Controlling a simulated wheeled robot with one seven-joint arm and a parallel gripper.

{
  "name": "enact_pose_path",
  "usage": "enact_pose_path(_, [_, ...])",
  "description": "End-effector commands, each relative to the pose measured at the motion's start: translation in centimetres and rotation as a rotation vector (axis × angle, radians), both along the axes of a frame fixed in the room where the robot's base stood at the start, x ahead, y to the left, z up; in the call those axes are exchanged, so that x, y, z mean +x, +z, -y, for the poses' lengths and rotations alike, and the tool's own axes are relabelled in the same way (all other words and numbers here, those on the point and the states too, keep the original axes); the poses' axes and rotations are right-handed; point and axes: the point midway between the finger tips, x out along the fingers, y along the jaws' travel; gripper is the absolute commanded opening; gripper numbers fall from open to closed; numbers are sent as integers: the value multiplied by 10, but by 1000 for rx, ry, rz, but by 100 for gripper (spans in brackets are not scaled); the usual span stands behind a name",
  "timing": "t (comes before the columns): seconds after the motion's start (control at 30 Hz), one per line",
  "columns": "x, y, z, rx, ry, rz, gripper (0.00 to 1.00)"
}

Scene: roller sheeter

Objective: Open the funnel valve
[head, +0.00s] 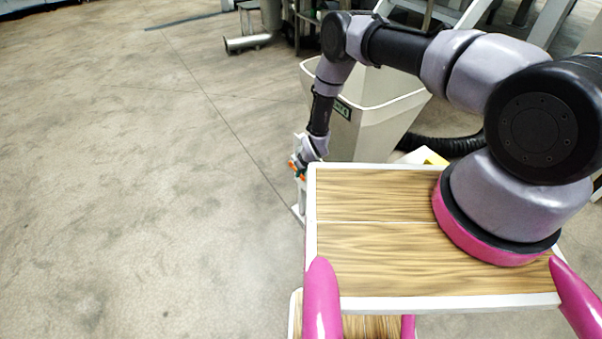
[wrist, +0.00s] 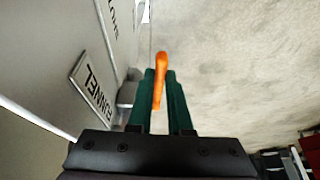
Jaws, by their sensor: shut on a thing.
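The funnel (head: 375,112) is a pale grey hopper with a dark label, standing beyond the wooden platform in the head view. Its wall and a "FUNNEL" sign (wrist: 93,90) show at the left of the wrist view. The orange valve handle (wrist: 160,75) is between the two green fingers of my gripper (wrist: 158,88) in the wrist view. The fingers are shut on it, and its rounded end sticks out past their tips. In the head view a bit of orange (head: 293,168) shows by my gripper (head: 299,170), at the platform's left corner. The valve body is mostly hidden there.
My wood-topped base (head: 380,235) fills the lower right of the head view, close to the funnel. A black corrugated hose (head: 445,146) runs right from behind the funnel. Metal equipment (head: 250,42) stands at the back. The concrete floor (head: 130,180) on the left is clear.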

Motion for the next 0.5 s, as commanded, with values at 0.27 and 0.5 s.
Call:
enact_pose_path(0.27, [-2, -4, 1, 23, -1, 33, 0])
enact_pose_path(0.5, [-4, -17, 3, 102, -3, 148, 0])
